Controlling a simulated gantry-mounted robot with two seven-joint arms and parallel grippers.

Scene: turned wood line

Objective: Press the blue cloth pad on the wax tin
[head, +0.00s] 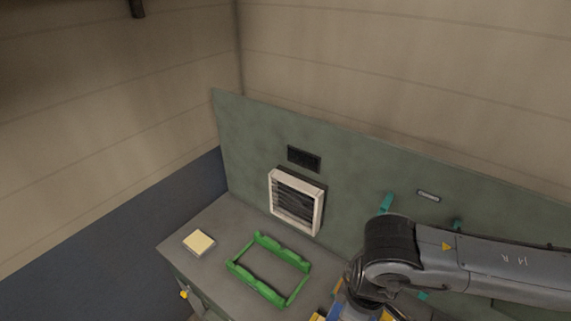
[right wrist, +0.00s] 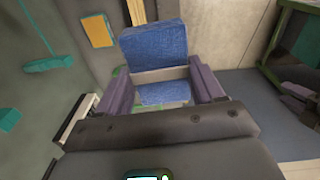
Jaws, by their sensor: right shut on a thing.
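My right gripper (right wrist: 148,84) is shut on the blue cloth pad (right wrist: 153,45), which sits between its two fingers in the right wrist view. A pale grey band crosses between the pad's upper and lower blue parts. A square tin with a pale yellow top, which looks like the wax tin (head: 198,242), lies on the left part of the bench in the head view. My right arm comes in from the right there, its lower end at the bottom edge, well to the right of the tin. My left gripper is not in view.
A green open frame (head: 268,268) lies on the grey bench (head: 215,270), between the tin and my right arm. A white-framed vent (head: 297,201) stands at the green back panel (head: 350,180). Teal pegs (head: 386,203) stick out of the panel. The bench around the tin is clear.

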